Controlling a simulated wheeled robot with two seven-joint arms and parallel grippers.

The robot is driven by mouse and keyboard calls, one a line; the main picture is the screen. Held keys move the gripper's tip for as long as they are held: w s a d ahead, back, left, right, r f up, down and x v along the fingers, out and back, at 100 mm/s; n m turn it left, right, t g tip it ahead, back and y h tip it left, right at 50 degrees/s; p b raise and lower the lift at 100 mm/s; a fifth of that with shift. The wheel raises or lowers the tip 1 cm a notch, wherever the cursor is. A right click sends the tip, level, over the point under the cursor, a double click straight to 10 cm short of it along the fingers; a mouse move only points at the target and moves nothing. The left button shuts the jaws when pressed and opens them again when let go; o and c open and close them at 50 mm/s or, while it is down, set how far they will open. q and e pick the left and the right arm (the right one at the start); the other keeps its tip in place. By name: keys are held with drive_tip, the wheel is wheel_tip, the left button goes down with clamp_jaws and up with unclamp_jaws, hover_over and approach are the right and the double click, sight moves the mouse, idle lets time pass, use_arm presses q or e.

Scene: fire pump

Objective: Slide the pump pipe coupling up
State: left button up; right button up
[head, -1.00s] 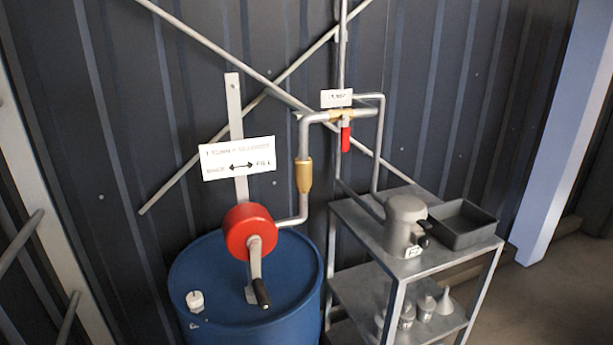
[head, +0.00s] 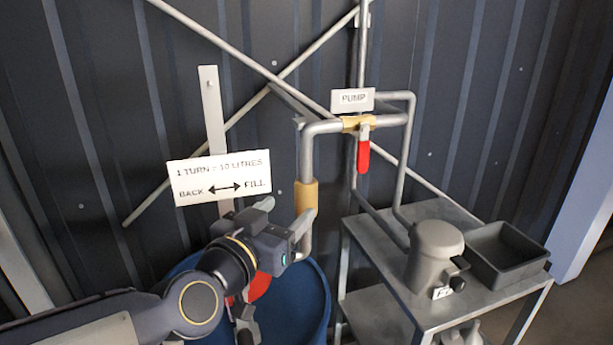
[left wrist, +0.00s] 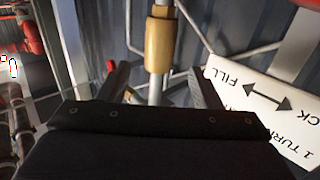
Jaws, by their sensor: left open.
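The brass-coloured pipe coupling (head: 306,196) sits on the vertical grey pump pipe (head: 306,152), below the pipe's upper bend. It also shows upright in the left wrist view (left wrist: 160,44). My left gripper (head: 287,213) is open and empty, close to the coupling's lower part in the head view. In the left wrist view its two fingers (left wrist: 161,86) stand on either side of the pipe line, with the coupling beyond and above them. I cannot tell whether they touch the pipe. My right gripper is not in view.
A white sign (head: 222,178) hangs left of the coupling. The red pump wheel (head: 260,287) and blue drum (head: 298,310) are partly hidden by my left arm. A red-handled valve (head: 363,155) is right of the pipe. A metal shelf (head: 385,292) holds a grey canister (head: 432,255) and dark tray (head: 508,249).

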sight(301, 195)
use_arm(q)
drive_tip(key=shift+w+d+r, duration=0.25)
drive_tip(key=shift+w+d, duration=0.25)
drive_tip(key=shift+w, duration=0.2)
drive_tip(key=shift+x, duration=3.15)
drive_tip(key=shift+r, duration=0.15)
